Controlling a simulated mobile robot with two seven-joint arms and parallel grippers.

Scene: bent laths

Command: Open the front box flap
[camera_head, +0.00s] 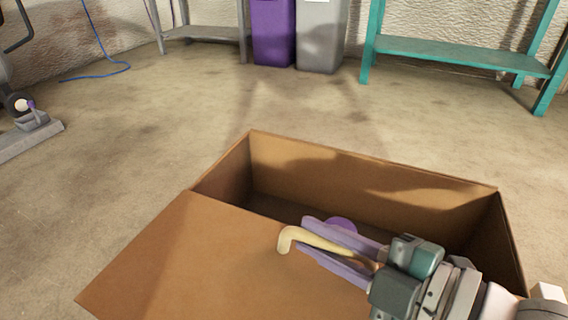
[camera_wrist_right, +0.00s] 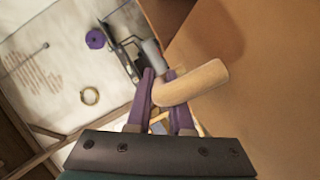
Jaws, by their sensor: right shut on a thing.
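An open-topped brown cardboard box (camera_head: 370,172) stands on the floor in the lower middle of the head view. Its front flap (camera_head: 190,255) spreads outward from the near rim towards me, and its lower edge runs out of the picture. My right gripper (camera_head: 306,235), with purple fingers, is over the near rim, shut on a pale bent lath (camera_head: 290,238). The lath's hooked end projects past the fingertips, above the flap. In the wrist view the lath (camera_wrist_right: 195,83) crosses the fingertips beside a cardboard panel (camera_wrist_right: 275,75). My left gripper is in neither view.
Purple (camera_head: 273,30) and grey (camera_head: 321,35) bins, a teal bench (camera_head: 460,52) and a grey table (camera_head: 205,32) stand at the back.

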